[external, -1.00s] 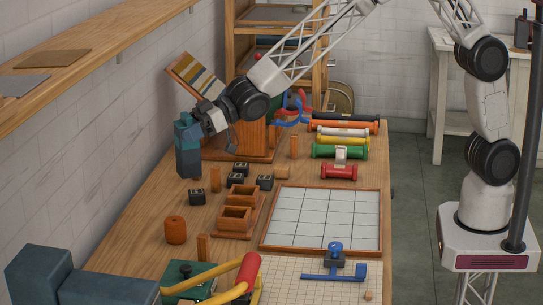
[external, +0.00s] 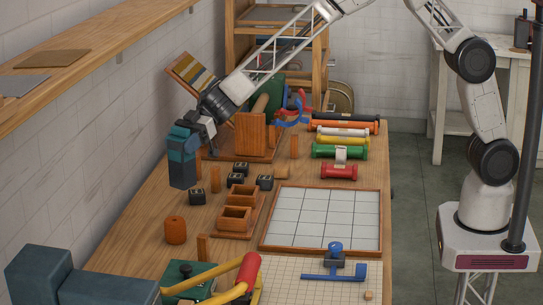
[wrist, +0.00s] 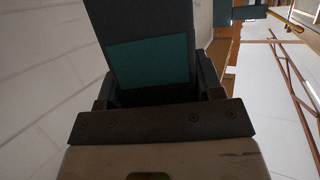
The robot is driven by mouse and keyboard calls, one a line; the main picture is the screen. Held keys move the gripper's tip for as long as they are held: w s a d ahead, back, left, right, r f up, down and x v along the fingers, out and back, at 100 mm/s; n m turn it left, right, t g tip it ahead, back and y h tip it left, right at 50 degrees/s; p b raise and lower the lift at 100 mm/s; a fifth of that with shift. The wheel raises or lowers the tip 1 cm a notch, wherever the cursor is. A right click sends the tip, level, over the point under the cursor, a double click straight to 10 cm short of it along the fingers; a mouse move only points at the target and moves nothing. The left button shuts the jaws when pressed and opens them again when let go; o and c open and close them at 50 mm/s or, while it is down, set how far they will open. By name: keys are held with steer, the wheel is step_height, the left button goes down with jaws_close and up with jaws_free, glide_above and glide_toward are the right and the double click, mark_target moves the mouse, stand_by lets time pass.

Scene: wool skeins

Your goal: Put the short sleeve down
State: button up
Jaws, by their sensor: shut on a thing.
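The short sleeve appears to be a slate-blue, box-shaped piece (external: 182,170) with teal patches, upright near the wall side of the table. My gripper (external: 195,137) is shut on its upper part from the right. In the wrist view the sleeve (wrist: 150,60) fills the space between the fingers, its teal panel facing the camera. The sleeve's lower end is near the table's left edge; I cannot tell whether it touches the tabletop.
Small black blocks (external: 197,197) and an orange cylinder (external: 175,231) stand nearby on the table (external: 160,205). A wooden stand (external: 250,135) is close on the right. A framed white grid (external: 322,215) and coloured rollers (external: 340,152) lie further right. A wall shelf (external: 100,50) is at upper left.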

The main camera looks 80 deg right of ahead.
mark_target(184, 181)
steer(key=shift+d+f+n+g, duration=0.4)
steer(key=shift+d+f+g, duration=0.1)
steer(key=shift+d+f, duration=0.1)
steer(key=shift+f, duration=3.2)
steer(key=shift+f, duration=1.85)
steer(key=o, duration=1.2)
steer(key=shift+f, duration=0.1)
